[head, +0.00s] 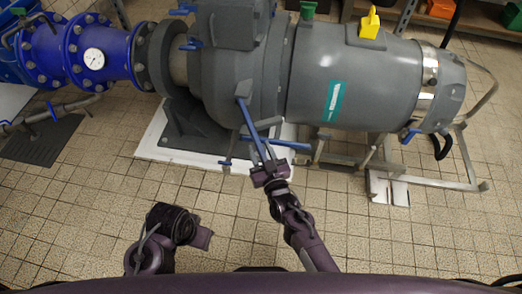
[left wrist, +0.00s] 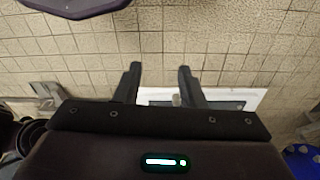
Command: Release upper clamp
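Several blue levers sit on the grey pump housing (head: 228,75); I cannot tell for sure which is the upper clamp. One long blue lever (head: 246,114) slants down from the housing toward my right gripper. Another blue lever (head: 285,143) runs sideways to the right, close by. My right gripper (head: 264,157) is at the lower end of the slanted lever; its fingers overlap the lever, and whether they grip it is unclear. My left gripper (left wrist: 158,78) is open and empty over the floor, with its fingers apart. In the head view the left arm is folded low, away from the pump.
A blue pipe with a gauge (head: 94,59) joins at left. A metal frame (head: 430,180) stands at right. The tiled floor in front is clear.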

